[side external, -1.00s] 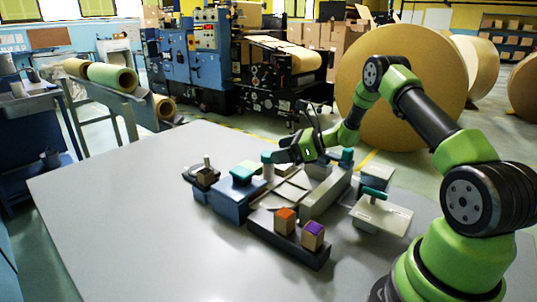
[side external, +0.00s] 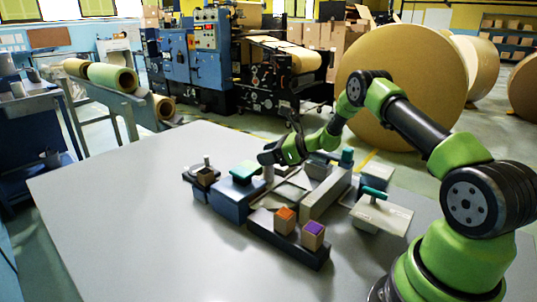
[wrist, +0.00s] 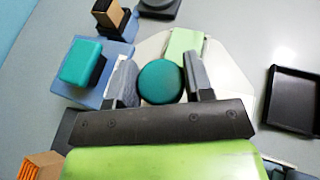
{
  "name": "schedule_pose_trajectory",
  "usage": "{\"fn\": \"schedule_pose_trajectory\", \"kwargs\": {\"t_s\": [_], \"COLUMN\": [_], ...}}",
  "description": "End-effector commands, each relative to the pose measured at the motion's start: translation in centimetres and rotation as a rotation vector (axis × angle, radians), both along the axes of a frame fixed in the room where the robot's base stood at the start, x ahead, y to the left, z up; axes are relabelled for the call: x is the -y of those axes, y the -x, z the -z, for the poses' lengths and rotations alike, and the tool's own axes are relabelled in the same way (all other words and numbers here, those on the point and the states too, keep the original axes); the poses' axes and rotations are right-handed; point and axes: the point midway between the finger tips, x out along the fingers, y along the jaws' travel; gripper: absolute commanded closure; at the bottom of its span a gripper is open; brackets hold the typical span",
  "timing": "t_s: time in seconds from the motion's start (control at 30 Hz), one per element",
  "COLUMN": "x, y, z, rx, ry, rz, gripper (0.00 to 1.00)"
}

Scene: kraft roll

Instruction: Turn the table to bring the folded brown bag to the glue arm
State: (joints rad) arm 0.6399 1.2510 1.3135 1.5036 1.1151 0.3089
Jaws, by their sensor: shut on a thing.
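In the wrist view a round teal knob (wrist: 160,82) sits between the two fingers of my gripper (wrist: 161,80), which is shut on it. The pale turntable (wrist: 232,72) shows beneath, with a light green piece (wrist: 186,43) just beyond the knob. In the side view my gripper (side external: 268,158) is low over the left side of the station, and the turntable's pale panels (side external: 292,187) are partly hidden. I cannot clearly make out the folded brown bag or tell which part is the glue arm.
A blue box (side external: 236,200) with a teal top stands close left of my gripper. A small brown block (side external: 205,174) is farther left. A black tray (wrist: 292,100) lies right. The grey tabletop's left is clear.

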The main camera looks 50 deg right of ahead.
Motion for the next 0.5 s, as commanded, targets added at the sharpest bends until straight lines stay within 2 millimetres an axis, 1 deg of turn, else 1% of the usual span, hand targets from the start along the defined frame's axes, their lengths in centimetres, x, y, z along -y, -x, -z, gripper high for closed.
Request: {"fn": "schedule_pose_trajectory", "kwargs": {"t_s": [0.17, 0.5], "x": [0.01, -0.04], "y": [-0.13, -0.24], "z": [-0.12, -0.12], "rx": [0.008, 0.012], "ry": [0.0, -0.002], "rz": [-0.059, -0.292], "gripper": [0.95, 0.95]}}
